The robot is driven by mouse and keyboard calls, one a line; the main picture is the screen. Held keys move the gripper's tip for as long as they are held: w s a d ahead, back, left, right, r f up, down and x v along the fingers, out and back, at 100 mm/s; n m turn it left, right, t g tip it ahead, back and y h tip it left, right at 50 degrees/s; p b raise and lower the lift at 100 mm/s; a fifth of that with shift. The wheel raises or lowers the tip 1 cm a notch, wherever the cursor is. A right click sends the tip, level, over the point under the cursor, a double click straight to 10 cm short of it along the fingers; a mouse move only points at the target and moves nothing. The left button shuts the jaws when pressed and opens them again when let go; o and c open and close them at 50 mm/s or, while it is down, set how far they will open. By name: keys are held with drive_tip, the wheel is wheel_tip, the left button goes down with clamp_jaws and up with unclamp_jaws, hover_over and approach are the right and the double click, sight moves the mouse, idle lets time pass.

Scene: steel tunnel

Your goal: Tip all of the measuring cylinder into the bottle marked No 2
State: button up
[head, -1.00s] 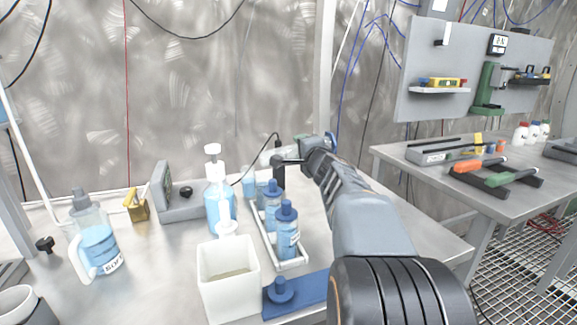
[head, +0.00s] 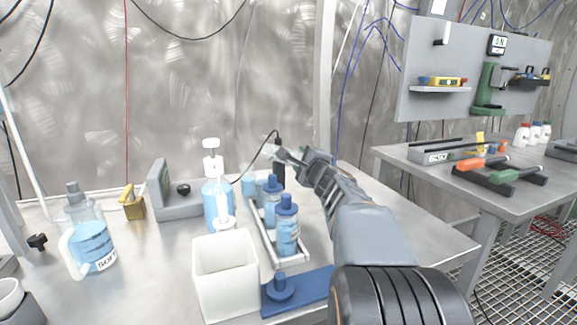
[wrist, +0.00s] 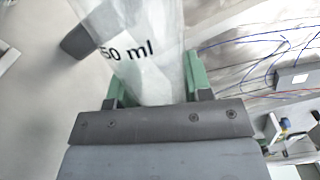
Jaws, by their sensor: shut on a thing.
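My gripper (wrist: 157,78) has its green jaws shut on a clear measuring cylinder (wrist: 138,40), whose print ends in "50 ml" in the wrist view. In the head view my gripper (head: 284,154) is above the bench near the far end of a white rack (head: 270,246), and the cylinder is hard to make out. I cannot read No 2 on any bottle.
A white open box (head: 226,275) and a pump bottle (head: 216,200) stand left of the rack. Bench space right of the rack is clear.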

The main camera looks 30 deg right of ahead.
sight(290, 164)
drive_tip(key=shift+a+f+m, duration=0.1)
drive_tip(key=shift+f+m, duration=0.5)
drive_tip(key=shift+m, duration=0.4)
drive_tip(key=a+m, duration=0.1)
drive_tip(key=m, duration=0.1)
drive_tip(key=a+m, duration=0.1)
drive_tip(key=m, duration=0.1)
drive_tip(key=a+m+b, duration=0.1)
drive_tip(key=m, duration=0.1)
drive_tip(key=shift+w+a+f, duration=0.1)
drive_tip(key=shift+w+a, duration=0.1)
drive_tip(key=shift+w, duration=0.2)
drive_tip(key=r+p, duration=0.1)
drive_tip(key=a+r+m+p, duration=0.1)
drive_tip(key=r, duration=0.1)
drive_tip(key=a+r+m+p, duration=0.1)
drive_tip(key=shift+w+a+r, duration=0.1)
drive_tip(key=shift+w+r, duration=0.1)
drive_tip(key=shift+w+a+r+m+p, duration=0.1)
drive_tip(key=shift+a+r+m+p, duration=0.5)
drive_tip(key=shift+r, duration=0.3)
drive_tip(key=shift+w+a+r+m+p, duration=0.15)
drive_tip(key=shift+a+r+m+p, duration=0.45)
drive_tip(key=shift+r, duration=0.35)
drive_tip(key=shift+w+a+r+m+p, duration=0.1)
drive_tip(key=shift+a+r+m+p, duration=0.4)
drive_tip(key=shift+r+m+p, duration=0.3)
drive_tip(key=shift+r, duration=0.1)
